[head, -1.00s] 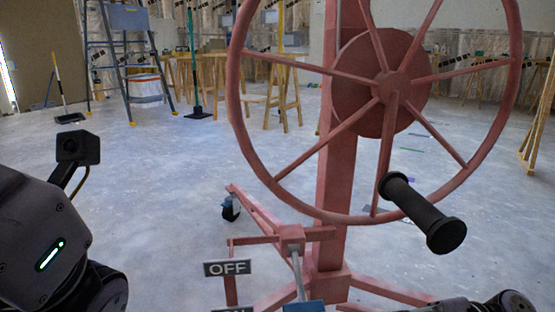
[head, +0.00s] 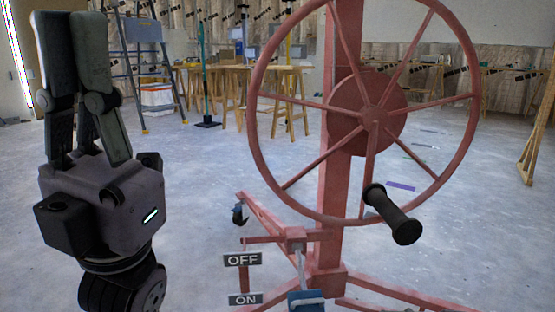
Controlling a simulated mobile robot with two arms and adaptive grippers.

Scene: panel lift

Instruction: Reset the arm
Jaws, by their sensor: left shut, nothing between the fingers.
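My left gripper (head: 75,50) stands upright at the left of the head view, its fingers pointing up and close together, shut and empty. It is apart from the red panel lift. The lift's large spoked wheel (head: 370,112) is right of centre, with a black crank handle (head: 392,214) at its lower right. The red post (head: 333,200) rises behind the wheel. Below are an OFF sign (head: 242,259), an ON sign (head: 245,299) and a lever with a blue end (head: 306,301). My right gripper is not in view.
The lift's red legs spread low over the pale floor, one with a black caster (head: 239,214). The floor between my left gripper and the lift is clear.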

